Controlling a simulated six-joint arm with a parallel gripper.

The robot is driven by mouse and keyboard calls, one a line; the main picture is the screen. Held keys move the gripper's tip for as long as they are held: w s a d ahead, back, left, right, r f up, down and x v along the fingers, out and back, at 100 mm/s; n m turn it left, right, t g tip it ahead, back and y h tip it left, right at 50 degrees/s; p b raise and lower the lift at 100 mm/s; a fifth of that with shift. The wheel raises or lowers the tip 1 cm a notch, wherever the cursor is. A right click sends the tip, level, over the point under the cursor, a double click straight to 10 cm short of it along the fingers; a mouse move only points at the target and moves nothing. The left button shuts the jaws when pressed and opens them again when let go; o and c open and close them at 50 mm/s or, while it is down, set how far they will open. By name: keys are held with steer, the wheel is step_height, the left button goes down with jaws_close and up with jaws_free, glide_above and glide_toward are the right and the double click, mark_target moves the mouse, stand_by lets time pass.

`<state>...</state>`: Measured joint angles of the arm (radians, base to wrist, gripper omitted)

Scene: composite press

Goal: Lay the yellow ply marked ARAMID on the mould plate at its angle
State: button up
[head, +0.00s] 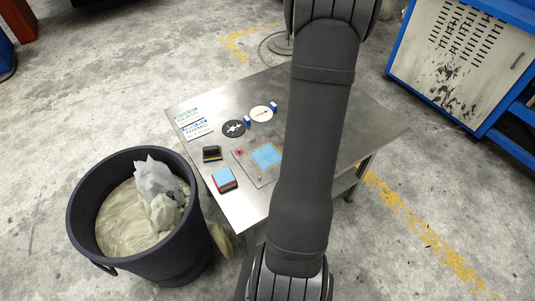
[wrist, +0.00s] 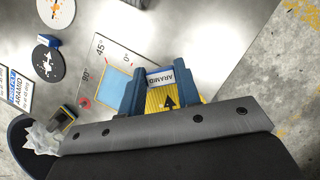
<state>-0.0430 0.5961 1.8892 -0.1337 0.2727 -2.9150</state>
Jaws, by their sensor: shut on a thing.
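The yellow ply (wrist: 158,101) is between the blue fingers of my gripper (wrist: 160,84) in the wrist view. It bears a white ARAMID label and a black arrow. The gripper is shut on it. The mould plate (head: 246,166) lies on the steel table with a light blue ply (head: 266,155) on it. In the wrist view the plate (wrist: 97,73) shows 45°, 0° and 90° marks and a red knob. The held ply is just right of the light blue ply (wrist: 115,84); its height above the plate is unclear. My arm hides the gripper in the head view.
A black-and-yellow item (head: 211,154) and a red block with a blue top (head: 224,180) stand left of the plate. A black disc (head: 233,128), a white disc (head: 261,114) and printed cards (head: 197,129) lie behind. A dark bin (head: 170,262) stands at the table's left front.

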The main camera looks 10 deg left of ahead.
glide_above(270, 141)
steer(key=s, duration=0.2)
steer(key=shift+n, duration=0.4)
steer(key=f, duration=0.7)
steer(key=shift+w+d, duration=0.1)
steer(key=shift+w, duration=0.15)
steer(key=shift+f, duration=1.95)
steer(key=o, duration=0.5)
steer(key=shift+f, duration=0.15)
steer(key=o, duration=0.5)
steer(key=v, duration=1.2)
steer(key=shift+d, duration=0.1)
